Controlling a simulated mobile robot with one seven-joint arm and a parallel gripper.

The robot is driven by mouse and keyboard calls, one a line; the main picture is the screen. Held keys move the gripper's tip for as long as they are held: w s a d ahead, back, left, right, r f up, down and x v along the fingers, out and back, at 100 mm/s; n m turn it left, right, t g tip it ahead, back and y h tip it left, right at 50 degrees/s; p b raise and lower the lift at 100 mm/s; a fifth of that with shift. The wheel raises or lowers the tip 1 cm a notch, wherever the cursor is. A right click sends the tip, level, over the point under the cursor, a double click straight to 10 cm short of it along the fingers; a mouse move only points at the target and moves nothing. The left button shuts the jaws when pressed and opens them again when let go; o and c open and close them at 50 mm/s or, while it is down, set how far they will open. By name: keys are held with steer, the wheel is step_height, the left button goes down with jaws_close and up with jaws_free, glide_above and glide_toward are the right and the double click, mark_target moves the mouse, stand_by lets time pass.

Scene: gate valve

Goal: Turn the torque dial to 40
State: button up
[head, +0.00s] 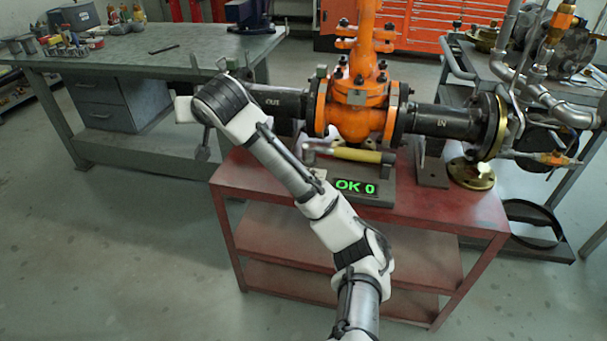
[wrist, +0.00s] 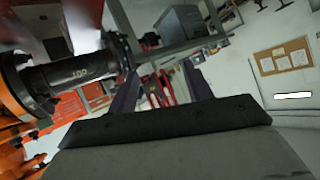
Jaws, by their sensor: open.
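A dark block with a lit green display (head: 356,188) reading "OK 0" sits on the red bench, below the valve. A tool with a yellow grip (head: 357,154) lies level just behind the display, with a metallic end at its left. I cannot make out a dial scale on it. The orange gate valve (head: 352,115) stands behind them with black pipes on both sides. My gripper (wrist: 160,88) shows two dark fingers spread apart with nothing between them in the wrist view. It is to the left of the yellow-gripped tool and away from it.
The red bench (head: 455,207) carries the valve and a loose brass flange (head: 471,174). A grey workbench (head: 150,57) with small tools stands at the left. A cart with pipework (head: 560,90) stands at the right. The floor at front left is clear.

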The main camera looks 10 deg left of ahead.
steer(key=w+d+f+m+g+h, duration=0.1)
steer(key=w+d+f+m+h, duration=0.15)
steer(key=d, duration=0.55)
steer(key=w+d+f+m+g+h+b, duration=0.1)
steer(key=d+f+m+g+h, duration=0.15)
steer(key=d, duration=0.45)
steer(key=w+d+f+m+g+h, duration=0.1)
steer(key=w+d+f+m+h, duration=0.2)
steer(key=d, duration=0.5)
steer(key=shift+n+t+h, duration=0.25)
steer(key=shift+n+h, duration=0.15)
steer(key=shift+n, duration=0.3)
steer(key=b+x, duration=0.1)
steer(key=x, duration=0.3)
steer(key=b+x, duration=0.1)
steer(key=x, duration=0.3)
steer(key=s+b+x, duration=0.1)
steer(key=x, duration=0.3)
steer(key=shift+w+a+f, duration=0.15)
steer(key=shift+a+f, duration=0.2)
steer(key=shift+f, duration=0.25)
steer(key=shift+c, duration=0.2)
steer(key=c, duration=0.9)
steer(key=shift+c, duration=0.2)
